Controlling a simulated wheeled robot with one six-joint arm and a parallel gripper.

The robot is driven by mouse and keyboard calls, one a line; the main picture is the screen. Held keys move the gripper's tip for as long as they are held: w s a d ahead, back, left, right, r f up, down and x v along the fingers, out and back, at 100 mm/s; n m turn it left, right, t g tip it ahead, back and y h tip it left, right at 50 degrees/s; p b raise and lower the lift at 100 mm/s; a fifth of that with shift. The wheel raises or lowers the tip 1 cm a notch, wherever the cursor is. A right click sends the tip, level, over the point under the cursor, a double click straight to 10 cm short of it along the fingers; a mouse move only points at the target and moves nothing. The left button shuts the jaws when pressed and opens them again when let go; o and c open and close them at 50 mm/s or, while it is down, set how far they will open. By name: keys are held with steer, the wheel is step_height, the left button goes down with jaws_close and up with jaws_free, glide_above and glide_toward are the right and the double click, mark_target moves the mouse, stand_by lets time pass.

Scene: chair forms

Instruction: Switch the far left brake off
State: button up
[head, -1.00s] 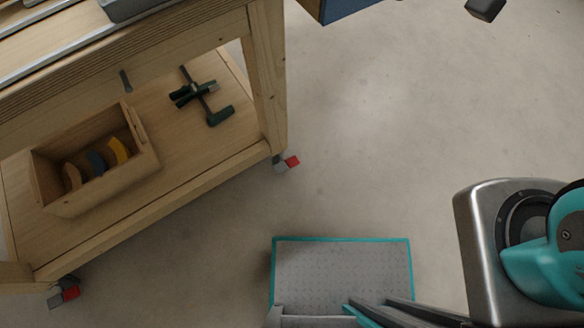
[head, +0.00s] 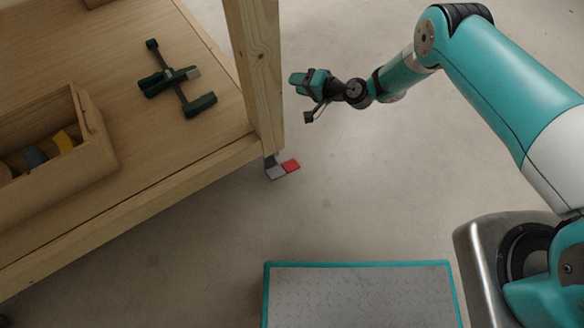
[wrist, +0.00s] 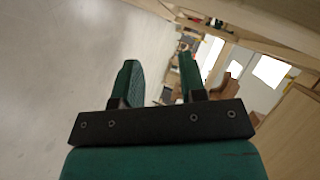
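A caster brake (head: 282,169) with a grey pedal and a red pedal shows at the foot of one wooden bench leg in the head view. I cannot tell whether it is the far left brake. No other brake shows now. My gripper (head: 297,79) is beside that same leg, to its right and above the brake in the picture, apart from it. In the wrist view the two green fingers of my gripper (wrist: 160,78) stand apart with nothing between them. No brake can be made out in the wrist view.
The wooden bench (head: 130,205) fills the left, its upright leg (head: 255,75) close to my gripper. A green clamp (head: 178,80) and an open wooden box (head: 95,145) lie on its lower shelf. The floor (head: 370,190) right of the leg is clear.

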steer(key=s+d+f+m+t+b, duration=0.15)
steer(key=s+f, duration=0.25)
steer(key=f, duration=0.5)
steer(key=s+f+m+t+b, duration=0.2)
steer(key=s+f+m+b, duration=0.15)
steer(key=f, duration=0.65)
steer(key=m+t+h+b, duration=0.2)
steer(key=m+t+b, duration=0.2)
steer(key=m, duration=0.3)
glide_toward(296, 170)
steer(key=b+x, duration=0.3)
steer(key=b, duration=0.1)
steer(key=b+x, duration=0.4)
steer(key=b, duration=0.1)
steer(key=b+x, duration=0.4)
steer(key=shift+w+a+f, duration=0.1)
steer(key=shift+f, duration=0.2)
steer(key=shift+w+a+r+b, duration=0.2)
steer(key=shift+w+a+b, duration=0.15)
steer(key=shift+w+b, duration=0.15)
jaws_close()
